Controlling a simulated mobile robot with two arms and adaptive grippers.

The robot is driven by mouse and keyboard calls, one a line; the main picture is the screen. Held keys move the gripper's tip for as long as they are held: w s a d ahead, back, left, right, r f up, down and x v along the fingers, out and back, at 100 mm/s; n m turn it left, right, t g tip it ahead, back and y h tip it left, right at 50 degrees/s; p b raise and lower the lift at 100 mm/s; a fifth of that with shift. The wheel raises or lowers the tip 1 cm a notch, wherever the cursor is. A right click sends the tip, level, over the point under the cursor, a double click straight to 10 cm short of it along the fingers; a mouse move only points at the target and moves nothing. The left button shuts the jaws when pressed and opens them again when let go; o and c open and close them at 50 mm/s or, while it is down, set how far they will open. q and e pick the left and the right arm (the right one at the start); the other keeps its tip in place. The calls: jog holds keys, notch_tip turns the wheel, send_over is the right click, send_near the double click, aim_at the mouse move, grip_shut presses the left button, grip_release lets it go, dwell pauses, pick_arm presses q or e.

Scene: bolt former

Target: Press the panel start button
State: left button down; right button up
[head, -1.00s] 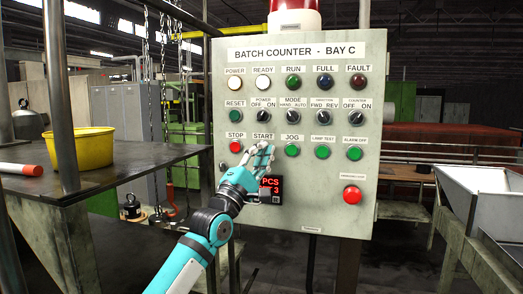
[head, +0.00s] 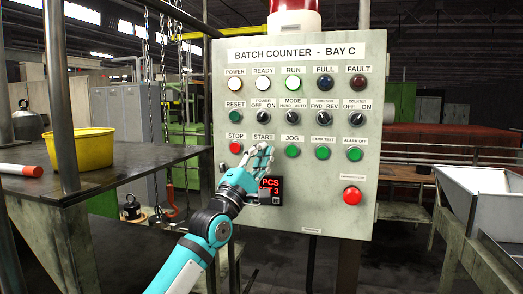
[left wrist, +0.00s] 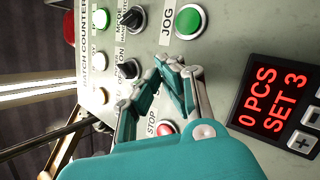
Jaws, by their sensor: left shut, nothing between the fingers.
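The grey control panel (head: 330,205) is headed BATCH COUNTER - BAY C. In the left wrist view the closed fingertips (left wrist: 168,68) lie between the red STOP button (left wrist: 166,129) and the green JOG button (left wrist: 190,21). The RUN lamp (head: 293,84) glows green. My right gripper is not in view.
The counter display (left wrist: 271,103) reads 0 PCS, SET 3. A red emergency button (head: 352,195) sits lower right on the panel. A dark table (head: 130,166) with a yellow bucket (head: 80,148) is at left, and a metal hopper (head: 485,190) is at right.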

pick_arm(q)
jog(key=s+a+p, duration=0.1)
jog(key=s+p, duration=0.2)
jog(key=s, duration=0.2)
jog(key=shift+s+a+p, duration=0.35)
jog(key=shift+s+a, duration=0.05)
